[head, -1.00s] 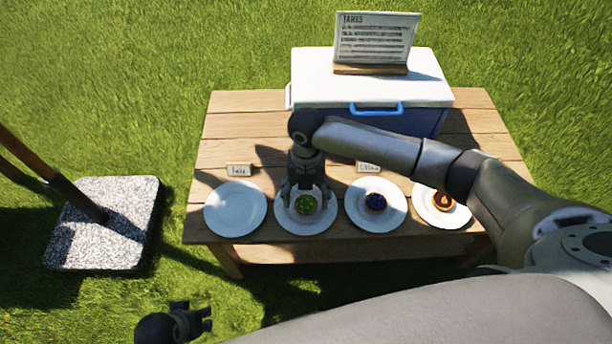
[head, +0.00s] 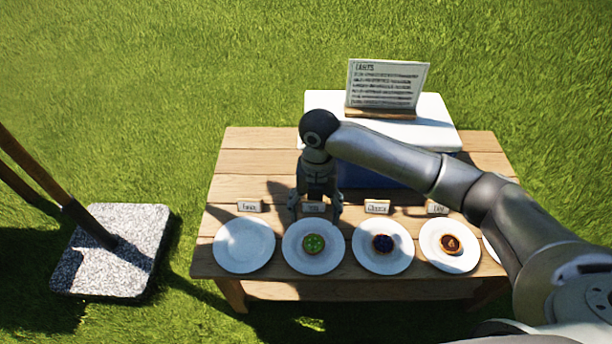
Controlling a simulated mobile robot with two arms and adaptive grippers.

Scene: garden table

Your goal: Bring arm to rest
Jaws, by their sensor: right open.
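My right arm reaches in from the right over the table. My right gripper (head: 316,207) points down, open and empty, just behind the plate with the green tart (head: 314,243). The gripper is apart from the tart and partly in front of a small label. My left gripper is out of the picture.
The wooden table (head: 237,162) holds a row of white plates: an empty one (head: 244,245) at left, then ones with a green, a dark berry (head: 382,243) and an orange-brown tart (head: 450,244). Behind stand a cooler (head: 325,101) and a sign (head: 386,84). A stone base (head: 120,245) with poles stands left.

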